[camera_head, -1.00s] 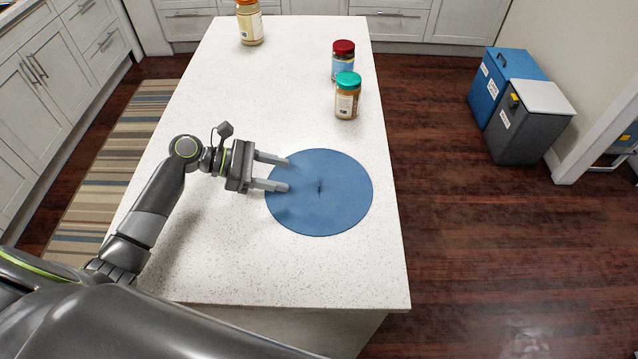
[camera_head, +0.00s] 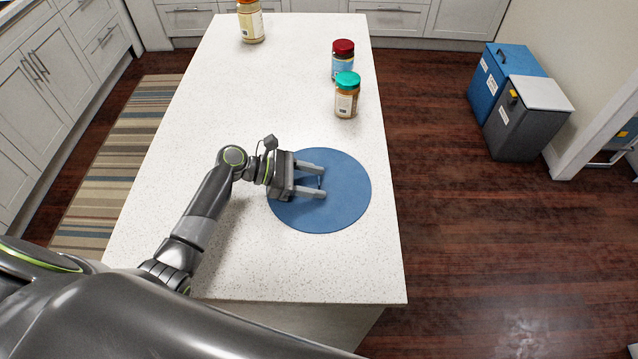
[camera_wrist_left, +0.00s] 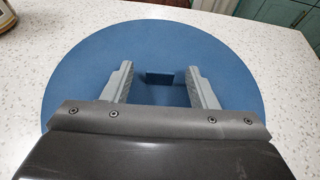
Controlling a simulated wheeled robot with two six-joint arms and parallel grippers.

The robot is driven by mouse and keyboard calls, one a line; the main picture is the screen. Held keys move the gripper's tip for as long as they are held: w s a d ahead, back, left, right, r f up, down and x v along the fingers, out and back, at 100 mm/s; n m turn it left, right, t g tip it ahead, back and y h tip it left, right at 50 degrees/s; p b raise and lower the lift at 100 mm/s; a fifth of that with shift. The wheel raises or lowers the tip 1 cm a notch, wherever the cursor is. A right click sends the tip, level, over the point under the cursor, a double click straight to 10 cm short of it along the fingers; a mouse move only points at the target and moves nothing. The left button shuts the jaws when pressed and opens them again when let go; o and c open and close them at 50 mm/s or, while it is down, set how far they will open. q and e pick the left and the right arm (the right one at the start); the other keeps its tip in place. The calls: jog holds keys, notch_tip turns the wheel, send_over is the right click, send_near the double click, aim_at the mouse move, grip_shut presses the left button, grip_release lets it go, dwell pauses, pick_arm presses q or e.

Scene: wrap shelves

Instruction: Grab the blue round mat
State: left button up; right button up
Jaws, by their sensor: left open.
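The blue round mat (camera_head: 345,205) lies flat on the white speckled counter. It also fills the middle of the left wrist view (camera_wrist_left: 225,65). A small upright blue tab (camera_wrist_left: 159,78) stands near the mat's centre. My left gripper (camera_head: 325,181) is open over the mat, with its fingers pointing right. In the left wrist view its two fingers (camera_wrist_left: 162,85) lie on either side of the tab, with gaps on both sides. I cannot tell whether the fingers touch the mat. My right gripper is not in view.
The white counter (camera_head: 230,100) is bare around the mat. A green-lidded jar (camera_head: 346,102) and a red-lidded jar (camera_head: 342,65) stand beyond it, and another jar (camera_head: 250,25) at the far end. Blue (camera_head: 505,70) and grey (camera_head: 528,125) bins stand on the floor at right.

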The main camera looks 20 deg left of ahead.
pick_arm(q)
jog(key=shift+c, duration=0.3)
jog(key=c, duration=1)
jog(key=shift+c, duration=0.2)
